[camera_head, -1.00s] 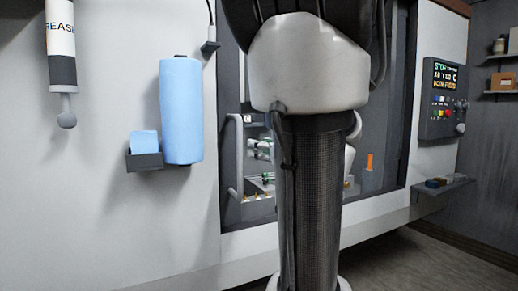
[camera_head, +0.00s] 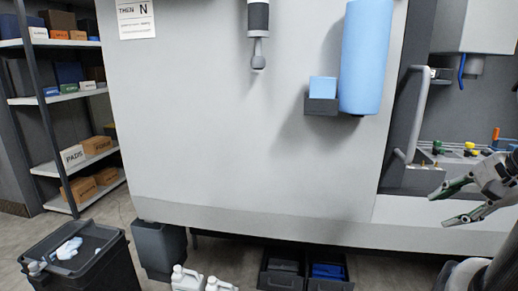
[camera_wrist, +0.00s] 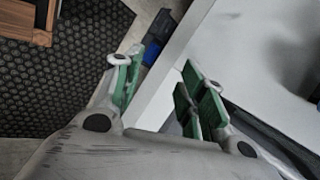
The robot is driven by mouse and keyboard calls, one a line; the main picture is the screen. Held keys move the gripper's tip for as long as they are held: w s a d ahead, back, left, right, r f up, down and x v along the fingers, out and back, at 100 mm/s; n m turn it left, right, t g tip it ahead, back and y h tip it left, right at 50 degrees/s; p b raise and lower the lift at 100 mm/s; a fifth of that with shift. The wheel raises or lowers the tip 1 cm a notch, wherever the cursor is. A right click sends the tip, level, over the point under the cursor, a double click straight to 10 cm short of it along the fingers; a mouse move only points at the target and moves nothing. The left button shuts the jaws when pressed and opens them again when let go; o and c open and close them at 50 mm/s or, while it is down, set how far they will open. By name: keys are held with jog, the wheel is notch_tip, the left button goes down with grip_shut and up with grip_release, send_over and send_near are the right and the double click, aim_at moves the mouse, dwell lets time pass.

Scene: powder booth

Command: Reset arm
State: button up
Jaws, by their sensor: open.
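My gripper (camera_head: 441,208) shows at the right edge of the head view, pointing left, in front of the white booth wall (camera_head: 240,120) and beside the opening with the grey handle. Its green-padded fingers stand apart with nothing between them. In the wrist view my gripper (camera_wrist: 158,78) is also open and empty, with the floor and the lower edge of the white wall beyond it. Most of my arm is out of the head view.
A black bin (camera_head: 88,262) stands at lower left, with white jugs (camera_head: 190,280) near it. Dark trays (camera_head: 305,270) lie under the wall. Shelves (camera_head: 65,95) stand at left. A blue roll (camera_head: 366,58) hangs on the wall. A dark mat (camera_wrist: 65,75) covers floor in the wrist view.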

jog(key=a+r+n+g+h, duration=0.2)
jog(key=a+n, duration=0.3)
jog(key=n, duration=1.1)
jog(key=shift+s+a+r+h, duration=0.2)
jog(key=shift+s+r+h, duration=0.15)
jog(key=shift+r, duration=0.35)
